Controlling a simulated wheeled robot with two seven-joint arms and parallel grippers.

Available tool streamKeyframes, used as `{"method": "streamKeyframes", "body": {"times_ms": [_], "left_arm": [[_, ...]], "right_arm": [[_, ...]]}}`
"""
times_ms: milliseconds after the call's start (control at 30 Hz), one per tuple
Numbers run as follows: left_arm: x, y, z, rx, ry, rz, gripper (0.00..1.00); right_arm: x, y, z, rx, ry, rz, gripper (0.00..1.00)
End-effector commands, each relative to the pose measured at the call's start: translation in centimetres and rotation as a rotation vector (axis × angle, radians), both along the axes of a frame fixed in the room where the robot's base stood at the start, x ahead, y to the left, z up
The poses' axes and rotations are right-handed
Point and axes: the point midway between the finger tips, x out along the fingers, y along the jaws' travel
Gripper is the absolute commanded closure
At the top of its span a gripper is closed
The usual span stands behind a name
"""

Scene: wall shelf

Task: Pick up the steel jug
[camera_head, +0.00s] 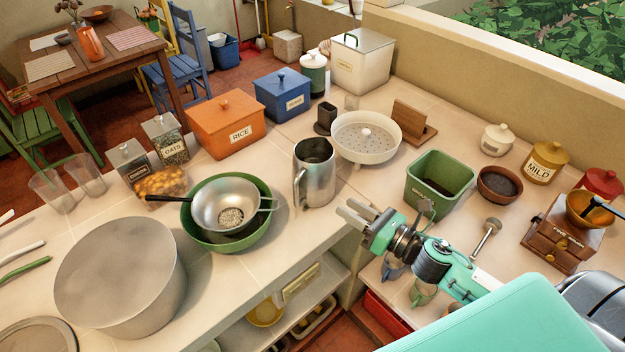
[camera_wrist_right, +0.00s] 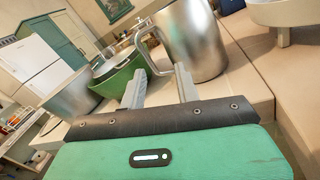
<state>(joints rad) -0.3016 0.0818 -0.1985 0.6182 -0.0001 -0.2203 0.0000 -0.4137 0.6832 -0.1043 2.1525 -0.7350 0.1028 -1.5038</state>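The steel jug (camera_head: 318,175) stands upright on the counter near its front edge, with its handle on the left side. In the right wrist view the jug (camera_wrist_right: 195,40) is just beyond the fingers, its handle towards the left finger. My right gripper (camera_head: 346,213) is open and empty, to the right of and nearer than the jug, its fingers pointing at it. Its two fingers also show spread apart in the right wrist view (camera_wrist_right: 159,74). They look apart from the jug. My left gripper is not in view.
A green bowl with a strainer (camera_head: 227,207) is close left of the jug. A white colander (camera_head: 366,137) is behind it at right. A green square bin (camera_head: 439,182) stands beyond my right gripper. The counter has an inner corner, with shelves below its front edge.

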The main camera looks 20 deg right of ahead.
Motion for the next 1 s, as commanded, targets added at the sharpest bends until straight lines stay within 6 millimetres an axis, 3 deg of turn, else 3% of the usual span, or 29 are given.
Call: {"method": "streamKeyframes", "body": {"times_ms": [100, 233, 1000], "left_arm": [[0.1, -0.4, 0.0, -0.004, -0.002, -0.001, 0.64], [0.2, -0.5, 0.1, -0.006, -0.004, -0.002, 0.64], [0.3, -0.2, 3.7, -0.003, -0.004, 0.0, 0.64]], "right_arm": [[-0.5, 0.6, -0.3, -0.18, -0.103, 0.121, 0.68], [-0.9, 1.0, -0.6, -0.277, -0.162, 0.191, 0.68], [5.1, 6.5, -0.5, -0.293, -0.175, 0.206, 0.68]]}}
